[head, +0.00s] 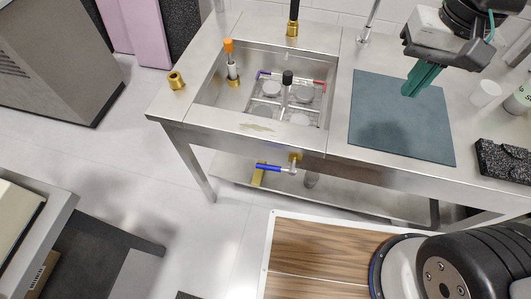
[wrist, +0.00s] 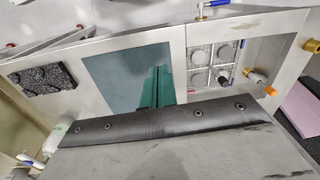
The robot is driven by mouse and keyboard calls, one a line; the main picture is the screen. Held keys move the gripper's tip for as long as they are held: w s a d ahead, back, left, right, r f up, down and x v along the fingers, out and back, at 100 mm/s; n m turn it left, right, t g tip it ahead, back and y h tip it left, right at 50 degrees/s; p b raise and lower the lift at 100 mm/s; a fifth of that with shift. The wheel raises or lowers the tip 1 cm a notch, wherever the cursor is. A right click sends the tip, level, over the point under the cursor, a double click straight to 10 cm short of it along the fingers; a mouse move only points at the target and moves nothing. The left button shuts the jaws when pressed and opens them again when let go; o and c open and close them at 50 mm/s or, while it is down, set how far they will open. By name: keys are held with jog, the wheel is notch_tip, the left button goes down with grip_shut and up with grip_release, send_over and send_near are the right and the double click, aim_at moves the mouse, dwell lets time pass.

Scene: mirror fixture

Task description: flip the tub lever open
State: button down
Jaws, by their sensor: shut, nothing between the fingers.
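The tub (head: 222,88) is a steel basin sunk in the left part of the steel bench. Below its front edge a brass valve (head: 295,158) carries a lever with a blue handle (head: 268,167), which points left and lies about level. The blue handle also shows at the top edge of the wrist view (wrist: 217,3). My gripper (head: 408,93) has green fingers, shut and empty, above the dark mat to the right of the tub. It is well apart from the lever. The fingers also show in the wrist view (wrist: 155,88).
The dark teal mat (head: 373,125) covers the bench right of the tub. A rack (head: 268,88) with round lids sits in the tub, near an orange-topped stick (head: 229,47). A black speckled block (head: 503,160) and a white cup (head: 485,93) stand right. A lower shelf (head: 340,190) runs under the bench.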

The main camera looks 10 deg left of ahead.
jog(key=s+d+r+t, duration=0.1)
jog(key=s+d+r, duration=0.1)
jog(key=s+d, duration=0.6)
jog(key=shift+s+d+r+h, duration=0.15)
jog(key=shift+d+h, duration=0.25)
jog(key=shift+a, duration=0.1)
